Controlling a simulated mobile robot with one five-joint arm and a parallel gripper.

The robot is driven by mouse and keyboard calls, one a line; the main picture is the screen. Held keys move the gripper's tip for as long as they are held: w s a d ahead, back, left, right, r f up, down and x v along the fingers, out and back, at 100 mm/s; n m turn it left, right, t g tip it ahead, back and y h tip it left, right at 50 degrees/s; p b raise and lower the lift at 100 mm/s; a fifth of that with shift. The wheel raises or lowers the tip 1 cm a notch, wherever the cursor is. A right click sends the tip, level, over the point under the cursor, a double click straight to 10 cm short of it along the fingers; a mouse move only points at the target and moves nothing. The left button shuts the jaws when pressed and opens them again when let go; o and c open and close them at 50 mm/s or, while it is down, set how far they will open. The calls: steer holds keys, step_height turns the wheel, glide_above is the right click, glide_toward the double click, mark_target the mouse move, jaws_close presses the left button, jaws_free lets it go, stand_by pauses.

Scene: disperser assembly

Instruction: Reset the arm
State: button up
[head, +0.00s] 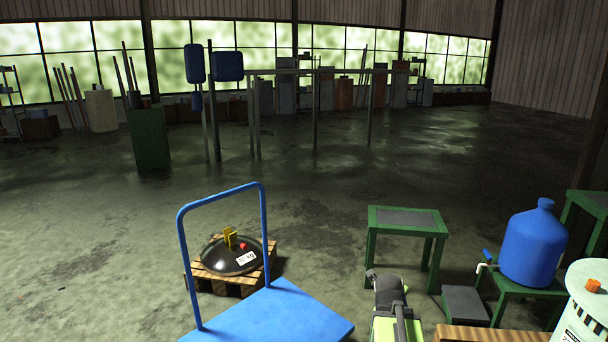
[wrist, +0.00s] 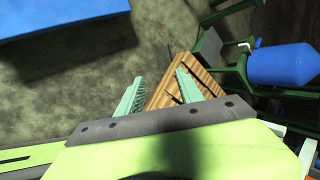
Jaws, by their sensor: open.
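My gripper (wrist: 160,75) shows in the wrist view with its two pale green toothed fingers spread apart. Nothing is between them. Past the fingertips lies a slatted wooden pallet (wrist: 205,82), lower down and partly hidden by the right finger. In the head view my arm reaches in at the bottom, right of centre, and the gripper's fingers cannot be made out there.
A blue trolley (head: 268,318) stands left of my arm. Behind it a dark domed disc (head: 222,258) lies on a pallet (head: 228,288). A green table (head: 408,222) is ahead. A blue jug (head: 533,245) and white drum (head: 580,318) stand right. Floor beyond is mostly clear.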

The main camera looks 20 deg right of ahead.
steer(key=w+a+f+n+y, duration=0.1)
steer(key=w+a+n+y, duration=0.15)
steer(key=a+n, duration=0.85)
steer(key=w+a+f+n+y, duration=0.15)
steer(key=w+a, duration=0.25)
steer(key=a, duration=1.4)
steer(key=s+a+f+n+g+y, duration=0.15)
steer(key=s+a+n+g, duration=0.5)
steer(key=n, duration=1.25)
step_height(320, 180, up, 30)
steer(key=s+a+t+p, duration=0.1)
steer(key=a+t+p, duration=0.1)
steer(key=p, duration=2.8)
steer(key=shift+a+r+p, duration=0.15)
steer(key=shift+a+p, duration=0.1)
steer(key=shift+p, duration=0.1)
steer(key=shift+s, duration=0.1)
steer(key=shift+c, duration=0.5)
steer(key=shift+d, duration=0.15)
steer(key=shift+c, duration=0.2)
